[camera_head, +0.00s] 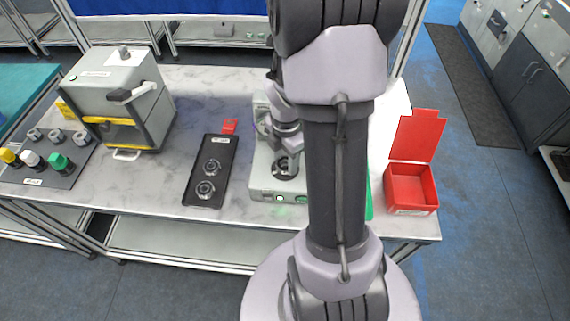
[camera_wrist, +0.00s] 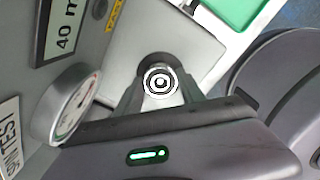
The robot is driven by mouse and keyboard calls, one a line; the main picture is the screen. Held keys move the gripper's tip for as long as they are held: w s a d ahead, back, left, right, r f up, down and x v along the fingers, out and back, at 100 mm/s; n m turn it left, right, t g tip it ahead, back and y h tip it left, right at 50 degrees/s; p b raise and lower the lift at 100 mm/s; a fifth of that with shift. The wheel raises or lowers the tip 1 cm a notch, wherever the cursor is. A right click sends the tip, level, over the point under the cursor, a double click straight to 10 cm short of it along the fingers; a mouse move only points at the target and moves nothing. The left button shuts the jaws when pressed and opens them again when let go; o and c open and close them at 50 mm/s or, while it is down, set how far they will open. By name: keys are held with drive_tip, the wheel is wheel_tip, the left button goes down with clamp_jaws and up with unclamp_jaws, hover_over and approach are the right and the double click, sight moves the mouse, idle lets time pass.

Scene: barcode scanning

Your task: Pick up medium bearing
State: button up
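A small ringed metal bearing (camera_wrist: 161,83) shows between the fingers of my gripper (camera_wrist: 161,90) in the wrist view. Behind it is a dark round seat on a grey plate (camera_wrist: 182,35) of the test device. The fingers lie close on both sides of the bearing; I cannot tell whether they press on it. In the head view the gripper is mostly hidden by my arm, low over the grey test device (camera_head: 262,182). Two other bearings, a nearer one (camera_head: 205,188) and a farther one (camera_head: 212,166), lie on a black tray (camera_head: 194,184) to the left.
A round dial gauge (camera_wrist: 70,103) and a "40 m…" label stand close to the gripper's left in the wrist view. A red open box (camera_head: 411,188) is at the table's right. A grey machine (camera_head: 115,90) and a panel with coloured caps (camera_head: 65,178) are at left.

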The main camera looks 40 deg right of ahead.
clamp_jaws()
